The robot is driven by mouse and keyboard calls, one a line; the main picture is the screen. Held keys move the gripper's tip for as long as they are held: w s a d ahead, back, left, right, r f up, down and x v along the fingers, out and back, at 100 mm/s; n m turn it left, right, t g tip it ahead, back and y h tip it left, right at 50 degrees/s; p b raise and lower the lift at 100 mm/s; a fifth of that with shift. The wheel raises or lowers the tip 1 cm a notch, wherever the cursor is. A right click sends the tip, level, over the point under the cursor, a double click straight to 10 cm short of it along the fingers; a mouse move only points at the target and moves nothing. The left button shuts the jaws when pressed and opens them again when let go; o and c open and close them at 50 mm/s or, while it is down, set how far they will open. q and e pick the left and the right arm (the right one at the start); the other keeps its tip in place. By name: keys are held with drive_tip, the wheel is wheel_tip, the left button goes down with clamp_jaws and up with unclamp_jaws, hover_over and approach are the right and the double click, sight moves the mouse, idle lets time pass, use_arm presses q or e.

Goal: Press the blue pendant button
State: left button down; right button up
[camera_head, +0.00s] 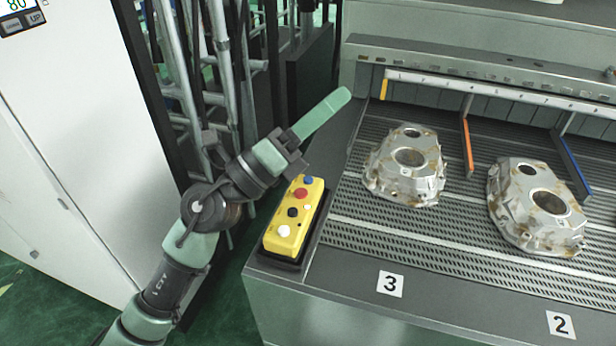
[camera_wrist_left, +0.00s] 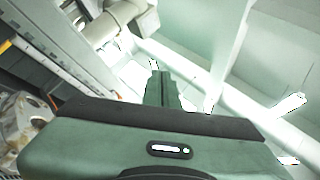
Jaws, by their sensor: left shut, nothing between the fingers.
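The yellow pendant (camera_head: 272,238) lies at the left end of the grey machine bed, its row of buttons facing up. The blue button (camera_head: 308,180) is at its far end, beyond a red button (camera_head: 300,194), a black one (camera_head: 292,212) and a white one (camera_head: 284,231). My left gripper (camera_head: 342,97) is shut and empty, its green fingers together and pointing up and to the right in the head view. The fingertips appear past the pendant's far end, apart from the button. The fingers also show in the left wrist view (camera_wrist_left: 160,90); the pendant does not. My right gripper is out of view.
Two metal castings stand on the slatted bed, one behind label 3 (camera_head: 404,165) and one behind label 2 (camera_head: 536,210). A grey rail (camera_head: 500,92) with coloured dividers runs behind them. A white cabinet (camera_head: 75,130) stands left, metal poles behind my arm.

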use_arm(q)
drive_tip(key=d+f+m+g+y, duration=0.1)
drive_tip(key=d+f+m+g, duration=0.1)
drive_tip(key=d+m+g, duration=0.5)
drive_tip(key=m+t+y, duration=0.2)
drive_tip(key=m+y, duration=0.5)
drive_tip(key=y, duration=0.7)
hover_over(305, 181)
wheel_tip(305, 181, down, 8)
drive_tip(key=shift+f, duration=0.25)
wheel_tip(305, 181, down, 7)
drive_tip(key=b, duration=0.3)
drive_tip(key=shift+f, duration=0.2)
drive_tip(key=shift+f+b, duration=0.6)
drive_tip(key=shift+b, duration=0.2)
